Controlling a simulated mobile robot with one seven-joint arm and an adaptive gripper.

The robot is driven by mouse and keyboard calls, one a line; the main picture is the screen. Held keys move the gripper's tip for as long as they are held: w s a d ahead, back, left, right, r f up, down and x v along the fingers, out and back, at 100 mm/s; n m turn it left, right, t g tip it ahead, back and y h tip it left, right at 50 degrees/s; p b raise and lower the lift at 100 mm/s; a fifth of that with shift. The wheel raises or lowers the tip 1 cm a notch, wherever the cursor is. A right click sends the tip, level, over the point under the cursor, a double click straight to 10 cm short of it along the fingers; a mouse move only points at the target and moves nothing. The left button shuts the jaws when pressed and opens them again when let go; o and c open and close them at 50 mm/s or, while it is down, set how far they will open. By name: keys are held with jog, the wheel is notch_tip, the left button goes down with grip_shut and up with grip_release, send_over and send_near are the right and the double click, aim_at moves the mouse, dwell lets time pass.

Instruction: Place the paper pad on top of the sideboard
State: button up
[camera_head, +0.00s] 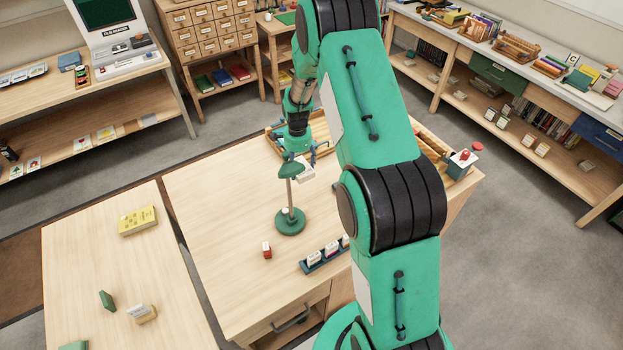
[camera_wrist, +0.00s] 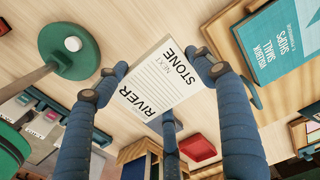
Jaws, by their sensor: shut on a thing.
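My gripper (camera_head: 303,162) is over the middle table, beside and partly behind a green desk lamp. Its blue fingers (camera_wrist: 150,82) are shut on a white paper pad (camera_wrist: 158,77) printed with "RIVER", "NEXT" and "STONE". The pad also shows as a small white block (camera_head: 306,174) in the head view, above the tabletop. A long wooden unit at the right, which looks like the sideboard (camera_head: 437,37), has green and blue drawers and a crowded top.
The green lamp (camera_head: 290,221) stands close to my gripper; its base (camera_wrist: 68,50) shows in the wrist view. A wooden tray (camera_head: 273,137) lies behind. A dark rack (camera_head: 325,262) and a red item (camera_head: 267,250) are in front. The table's left part is clear.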

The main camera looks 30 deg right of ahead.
jog(key=shift+f, duration=2.7)
jog(key=shift+f, duration=1.9)
jog(key=shift+f+b, duration=0.15)
jog(key=shift+b, duration=0.15)
jog(key=o, duration=1.2)
notch_tip(320, 180, up, 12)
jog(key=shift+r+p, duration=0.15)
jog(key=shift+p, duration=0.2)
